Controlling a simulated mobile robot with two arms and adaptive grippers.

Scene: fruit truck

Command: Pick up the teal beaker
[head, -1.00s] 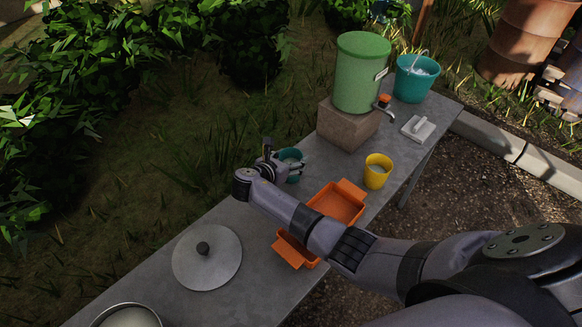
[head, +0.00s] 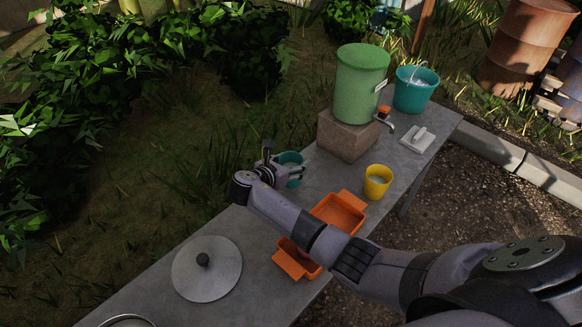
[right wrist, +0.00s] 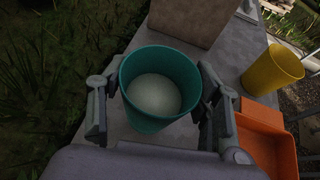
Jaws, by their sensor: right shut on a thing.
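The teal beaker (head: 292,160) is near the back edge of the grey table, left of the yellow cup. In the right wrist view the teal beaker (right wrist: 133,121) is upright, with a pale inside bottom. My right gripper (head: 284,168) is shut on it, with one finger on each side of its wall in the right wrist view (right wrist: 160,100). The wrist hides part of the beaker in the head view. I cannot tell whether its base is clear of the table. My left gripper is not in view.
A yellow cup (head: 377,188) and an orange tray (head: 342,216) are close to the right. A green dispenser (head: 360,95) stands on a stone block (head: 346,140) behind. A metal lid (head: 220,282) lies at the front left of the table (head: 150,298). A teal bucket (head: 411,99) stands at the far end.

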